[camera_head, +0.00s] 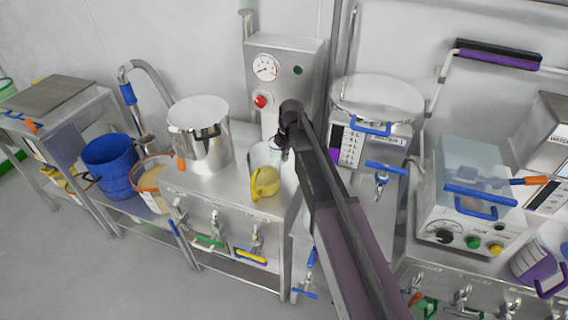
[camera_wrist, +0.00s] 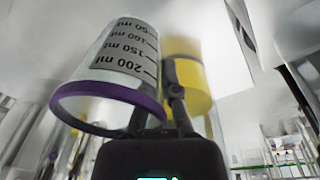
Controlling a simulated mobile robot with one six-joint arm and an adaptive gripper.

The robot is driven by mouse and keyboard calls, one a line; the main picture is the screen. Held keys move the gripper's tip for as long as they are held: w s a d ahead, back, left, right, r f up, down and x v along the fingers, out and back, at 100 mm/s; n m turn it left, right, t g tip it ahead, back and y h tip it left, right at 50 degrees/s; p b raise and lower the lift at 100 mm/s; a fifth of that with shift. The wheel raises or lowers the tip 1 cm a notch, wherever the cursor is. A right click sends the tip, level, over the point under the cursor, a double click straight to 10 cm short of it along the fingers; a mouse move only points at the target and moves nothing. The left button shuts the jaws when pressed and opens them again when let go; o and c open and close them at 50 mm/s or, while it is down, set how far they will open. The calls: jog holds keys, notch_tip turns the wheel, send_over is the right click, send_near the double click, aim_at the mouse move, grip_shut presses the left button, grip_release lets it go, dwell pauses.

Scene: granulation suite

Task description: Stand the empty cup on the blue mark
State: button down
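A clear graduated cup with a purple rim (camera_wrist: 108,94) fills the left of the wrist view. Its scale reads upside down in that picture, and no contents show in it. My gripper (camera_wrist: 157,95) is right at the rim; one finger shows by the cup's right wall, the other overlaps the rim. I cannot tell whether the fingers press on the wall. Yellow also shows behind the fingers in the wrist view (camera_wrist: 190,75). I cannot pick out a blue mark.
A steel pot (camera_head: 200,135) stands left on the steel bench (camera_head: 225,190). A gauge box (camera_head: 285,80) is behind my gripper. A blue bucket (camera_head: 110,165) is far left. Handles stick out along the bench front.

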jog(key=shift+f+b, duration=1.55)
jog(key=shift+f, duration=0.2)
jog(key=shift+f, duration=0.2)
jog(key=c, duration=0.8)
grip_release()
jog(key=shift+r, duration=0.1)
jog(key=shift+r, duration=0.15)
notch_tip(320, 180, up, 12)
jog(key=d+p, duration=0.1)
jog(key=p, duration=1.1)
jog(key=shift+d, duration=0.2)
jog(key=shift+o, duration=0.3)
